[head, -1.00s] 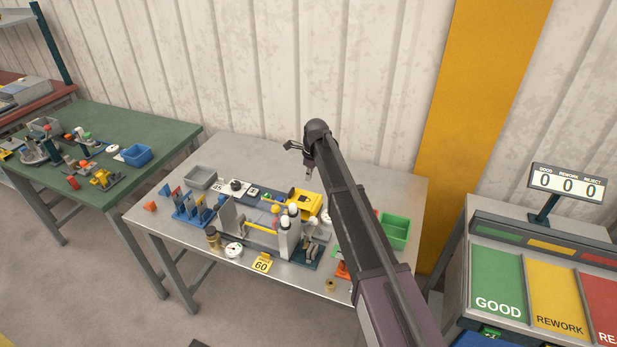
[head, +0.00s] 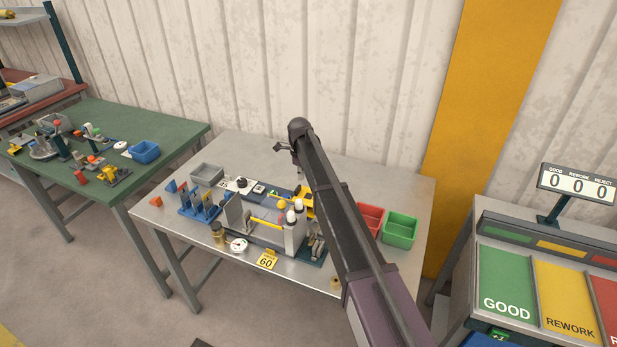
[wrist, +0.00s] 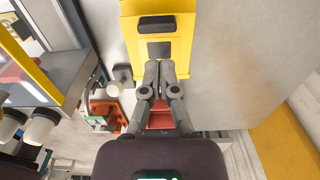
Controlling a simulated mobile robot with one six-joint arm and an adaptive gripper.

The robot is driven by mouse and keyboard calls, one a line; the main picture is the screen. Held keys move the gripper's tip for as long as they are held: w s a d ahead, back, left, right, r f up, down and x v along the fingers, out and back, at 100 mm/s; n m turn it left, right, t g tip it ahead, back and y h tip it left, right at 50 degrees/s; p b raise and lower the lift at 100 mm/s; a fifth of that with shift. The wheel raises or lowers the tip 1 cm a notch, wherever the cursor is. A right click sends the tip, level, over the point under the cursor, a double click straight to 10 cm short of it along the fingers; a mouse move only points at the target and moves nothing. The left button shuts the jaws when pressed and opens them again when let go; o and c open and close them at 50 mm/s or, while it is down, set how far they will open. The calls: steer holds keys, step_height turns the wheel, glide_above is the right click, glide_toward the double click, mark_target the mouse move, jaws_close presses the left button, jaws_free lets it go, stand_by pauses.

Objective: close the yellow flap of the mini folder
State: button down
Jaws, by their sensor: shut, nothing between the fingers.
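In the wrist view, a yellow piece (wrist: 158,22) with a dark handle and a grey square below it fills the top middle. It looks like part of the mini folder, but I cannot tell how far its flap stands open. In the head view, a yellow body (head: 307,203) shows on the table, partly hidden behind my arm. My gripper (wrist: 159,64) is shut and empty. Its fingertips overlap the lower edge of the yellow piece in the wrist view; I cannot tell whether they touch it.
The panel bender (head: 262,236) with a yellow bar and white-capped posts stands in the middle of the metal table. A red bin (head: 369,218) and a green bin (head: 400,229) are at the right. A grey tray (head: 207,174) and blue racks (head: 200,209) are at the left.

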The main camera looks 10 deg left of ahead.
steer(key=shift+w+a+f+b, duration=0.1)
steer(key=shift+a+f+b, duration=0.7)
steer(key=shift+f+b, duration=0.3)
steer(key=shift+w+a+f+b, duration=0.1)
steer(key=shift+a+f+b, duration=0.7)
steer(key=shift+f, duration=0.35)
steer(key=shift+r, duration=0.2)
steer(key=shift+r+p, duration=0.6)
steer(key=shift+p, duration=0.2)
steer(key=shift+r, duration=0.2)
steer(key=w+a+r+p, duration=0.1)
steer(key=a+r+p, duration=0.6)
steer(key=r+p, duration=0.3)
steer(key=shift+w+r+p, duration=0.15)
steer(key=shift+r+p, duration=0.2)
steer(key=shift+p, duration=0.15)
